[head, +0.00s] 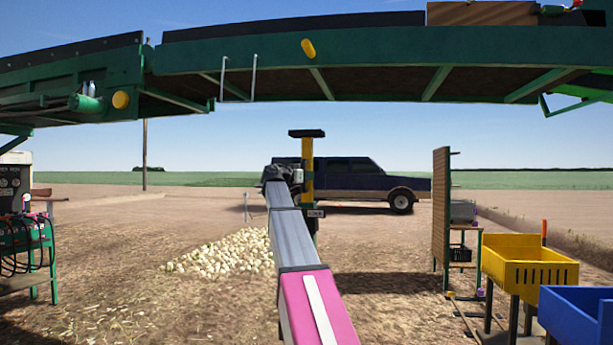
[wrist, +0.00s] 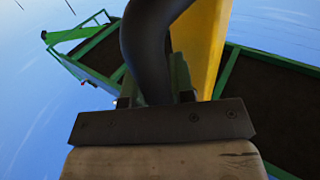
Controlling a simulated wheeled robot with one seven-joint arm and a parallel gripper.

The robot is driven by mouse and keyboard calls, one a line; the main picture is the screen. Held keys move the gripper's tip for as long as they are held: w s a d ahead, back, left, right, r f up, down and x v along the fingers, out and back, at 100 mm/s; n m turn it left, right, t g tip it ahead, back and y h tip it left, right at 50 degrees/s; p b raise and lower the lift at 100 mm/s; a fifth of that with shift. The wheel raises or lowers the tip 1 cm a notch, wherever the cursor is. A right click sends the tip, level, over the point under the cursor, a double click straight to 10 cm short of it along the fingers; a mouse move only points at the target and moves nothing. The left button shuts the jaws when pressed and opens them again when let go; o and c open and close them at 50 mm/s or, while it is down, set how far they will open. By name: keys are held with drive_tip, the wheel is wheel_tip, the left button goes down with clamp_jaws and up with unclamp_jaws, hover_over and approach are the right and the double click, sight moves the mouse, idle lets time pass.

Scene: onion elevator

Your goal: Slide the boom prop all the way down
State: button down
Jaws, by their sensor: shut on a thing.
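The boom prop (head: 307,162) is a yellow post with a dark flat crosspiece on top and a dark green lower part, standing upright near the middle of the head view. Sky shows between its top and the green boom (head: 390,48) above. My gripper (head: 293,174) is at the post's left side, at the end of my outstretched arm. In the wrist view, my gripper (wrist: 156,88) is shut on a dark curved handle (wrist: 150,40), beside the yellow post (wrist: 205,45). My arm hides part of the post's lower end.
A dark pickup truck (head: 365,184) stands behind the prop. A pile of onions (head: 228,251) lies on the ground to the left. A wooden panel (head: 441,205), a yellow bin (head: 525,266) and a blue bin (head: 575,312) stand on the right. Open ground surrounds the prop.

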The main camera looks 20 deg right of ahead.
drive_tip(key=shift+s+f, duration=0.15)
drive_tip(key=shift+f, duration=0.2)
drive_tip(key=c, duration=1.2)
unclamp_jaws()
drive_tip(key=shift+c, duration=0.2)
drive_tip(key=shift+r, duration=0.1)
drive_tip(key=shift+a, duration=0.15)
drive_tip(key=v, duration=1)
drive_tip(key=shift+a, duration=0.25)
drive_tip(key=shift+s, duration=0.1)
